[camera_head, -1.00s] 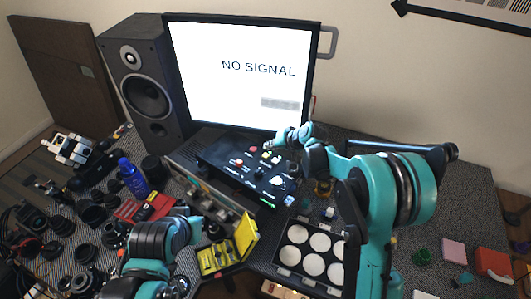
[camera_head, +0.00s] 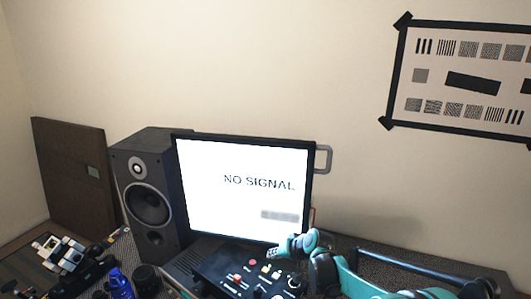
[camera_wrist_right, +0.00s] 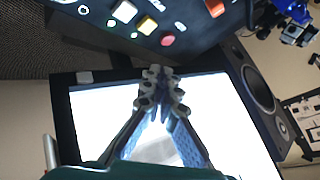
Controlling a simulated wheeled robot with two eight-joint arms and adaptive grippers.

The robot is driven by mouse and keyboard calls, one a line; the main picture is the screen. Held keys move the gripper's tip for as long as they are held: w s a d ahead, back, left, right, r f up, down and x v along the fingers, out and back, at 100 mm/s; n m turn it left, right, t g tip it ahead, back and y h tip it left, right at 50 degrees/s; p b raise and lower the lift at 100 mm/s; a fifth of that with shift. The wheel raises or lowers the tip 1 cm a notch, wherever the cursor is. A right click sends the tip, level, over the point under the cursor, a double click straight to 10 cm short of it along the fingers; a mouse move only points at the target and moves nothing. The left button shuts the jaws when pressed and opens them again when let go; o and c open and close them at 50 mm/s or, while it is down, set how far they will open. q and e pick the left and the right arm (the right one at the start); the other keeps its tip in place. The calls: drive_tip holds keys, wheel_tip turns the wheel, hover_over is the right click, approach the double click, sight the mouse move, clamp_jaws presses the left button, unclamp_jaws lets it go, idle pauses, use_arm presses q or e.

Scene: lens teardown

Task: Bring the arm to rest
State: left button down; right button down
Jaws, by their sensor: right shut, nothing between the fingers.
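My right gripper (camera_head: 284,249) is in front of the monitor's lower right edge in the head view, above the black control box (camera_head: 240,272). Its teal arm comes in from the lower right. In the right wrist view the two fingertips (camera_wrist_right: 160,80) meet, with nothing between them. They show in front of the bright monitor screen (camera_wrist_right: 150,125), close to the edge of the button-covered box (camera_wrist_right: 105,12) in the picture. I cannot tell any contact. My left gripper is outside both views.
The monitor (camera_head: 240,195) reads "NO SIGNAL". A black speaker (camera_head: 147,190) stands at its left. A blue bottle (camera_head: 120,284) and dark parts sit at the lower left. A framed test chart (camera_head: 470,80) hangs on the wall. The air above the monitor is clear.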

drive_tip(key=s+d+f+h+b, duration=0.1)
drive_tip(key=s+d, duration=0.4)
drive_tip(key=s, duration=0.6)
drive_tip(key=s+d+f+h+b, duration=0.1)
drive_tip(key=s+d+h+b, duration=0.2)
drive_tip(key=s, duration=0.8)
drive_tip(key=s+d+f+h+b, duration=0.1)
drive_tip(key=s+d+f+b, duration=0.1)
drive_tip(key=s+d+b, duration=0.2)
drive_tip(key=s+d, duration=0.3)
drive_tip(key=s, duration=0.4)
drive_tip(key=shift+s+t+h, duration=0.25)
drive_tip(key=shift+t+h, duration=0.05)
drive_tip(key=shift+h, duration=0.1)
